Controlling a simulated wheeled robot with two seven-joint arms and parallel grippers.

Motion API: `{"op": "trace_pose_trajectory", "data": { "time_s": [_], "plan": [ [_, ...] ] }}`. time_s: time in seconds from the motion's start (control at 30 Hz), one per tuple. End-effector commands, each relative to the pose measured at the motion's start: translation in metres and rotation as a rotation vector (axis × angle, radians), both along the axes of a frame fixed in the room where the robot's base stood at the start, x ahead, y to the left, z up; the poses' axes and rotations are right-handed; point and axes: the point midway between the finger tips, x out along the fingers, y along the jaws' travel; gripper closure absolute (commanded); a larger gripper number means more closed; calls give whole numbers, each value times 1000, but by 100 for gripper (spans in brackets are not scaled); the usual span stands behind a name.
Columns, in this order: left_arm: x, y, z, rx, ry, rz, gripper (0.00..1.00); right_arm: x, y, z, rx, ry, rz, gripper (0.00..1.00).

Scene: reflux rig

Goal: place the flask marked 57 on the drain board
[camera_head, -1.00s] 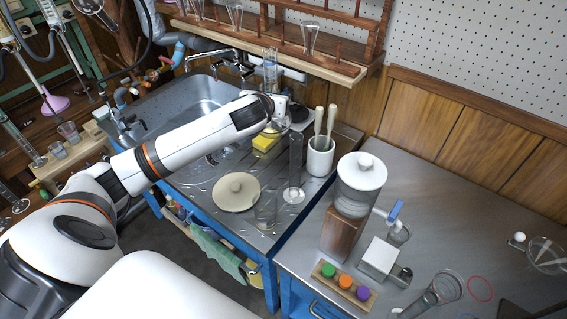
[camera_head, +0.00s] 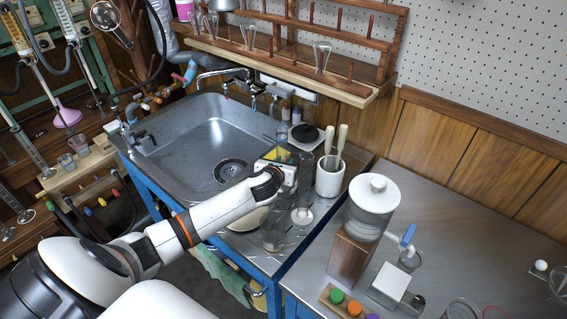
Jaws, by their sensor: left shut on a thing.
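My left gripper (camera_head: 283,177) reaches in over the drain board (camera_head: 300,236), just right of the sink basin. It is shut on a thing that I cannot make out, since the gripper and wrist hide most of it. A tall clear cylinder (camera_head: 303,180) with a round foot stands on the board just right of the gripper. A clear glass vessel (camera_head: 273,232) stands nearer the front edge. No mark 57 is readable on any vessel. My right gripper is not in view.
A beige round lid (camera_head: 246,219) lies on the board, partly behind my arm. A white pot with pestles (camera_head: 330,180) stands right of the cylinder. A yellow sponge (camera_head: 277,154) is behind the gripper. The sink (camera_head: 196,140) is at left, and a white-lidded vessel (camera_head: 371,205) stands at right.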

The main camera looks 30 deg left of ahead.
Motion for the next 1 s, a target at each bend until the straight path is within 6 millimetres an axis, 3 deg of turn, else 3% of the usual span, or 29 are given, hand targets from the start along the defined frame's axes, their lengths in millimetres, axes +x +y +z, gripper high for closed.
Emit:
{"op": "trace_pose_trajectory", "data": {
  "time_s": [0.3,0.33,0.47,0.8,1.0],
  "plan": [
    [1,1,-2,1,-2,1,100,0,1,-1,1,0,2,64],
    [0,1,-2,1,-2,1,68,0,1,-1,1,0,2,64],
    [0,1,-2,1,-1,1,50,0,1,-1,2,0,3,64],
    [0,0,4,1,-2,0,50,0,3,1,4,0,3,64],
    [-27,-7,13,3,0,-2,50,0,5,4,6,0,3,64]
  ]
}}
